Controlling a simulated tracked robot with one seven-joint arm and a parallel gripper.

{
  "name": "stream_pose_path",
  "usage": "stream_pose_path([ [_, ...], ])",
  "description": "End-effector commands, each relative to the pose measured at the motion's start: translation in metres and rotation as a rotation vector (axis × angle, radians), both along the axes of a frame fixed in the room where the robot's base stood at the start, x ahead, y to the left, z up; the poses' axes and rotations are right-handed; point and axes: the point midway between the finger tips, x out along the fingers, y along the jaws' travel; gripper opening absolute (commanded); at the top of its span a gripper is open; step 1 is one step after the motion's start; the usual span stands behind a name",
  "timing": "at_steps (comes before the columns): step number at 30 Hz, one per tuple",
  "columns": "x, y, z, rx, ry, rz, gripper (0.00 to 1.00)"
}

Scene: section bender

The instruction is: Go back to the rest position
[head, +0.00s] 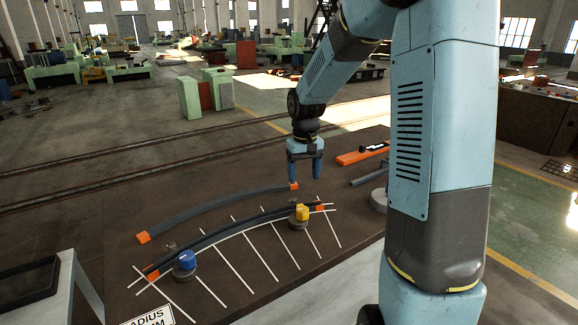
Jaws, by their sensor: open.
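My gripper (305,176) hangs from my blue arm near the middle of the head view, fingers pointing down. Its two fingers are apart and I see nothing between them. It is above the brown table (125,205), close to the right end of a grey curved bar (215,208) with orange ends. A second, darker curved bar (235,233) lies nearer, along a white ribbed template (262,258). A blue-topped post (186,260) and a yellow-topped post (301,213) stand beside that bar.
An orange tool (362,154) and a grey rod (369,178) lie right of my gripper. A sign (150,317) reads partly "RADIUS". A dark tray (25,280) rests at the left on a light stand. Green cabinets (190,98) stand beyond on the open floor.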

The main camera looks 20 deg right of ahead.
Motion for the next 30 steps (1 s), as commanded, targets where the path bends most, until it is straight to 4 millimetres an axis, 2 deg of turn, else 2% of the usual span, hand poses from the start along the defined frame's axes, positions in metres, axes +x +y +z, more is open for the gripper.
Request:
stream_pose_path([
  [5, -0.004, 0.000, 0.007, -0.006, -0.010, -0.001, 0.69],
  [10, -0.026, 0.002, 0.035, -0.030, -0.054, -0.004, 0.69],
  [21, -0.100, 0.005, 0.102, -0.072, -0.186, -0.025, 0.69],
  [30, -0.165, 0.005, 0.139, -0.067, -0.297, -0.044, 0.69],
])
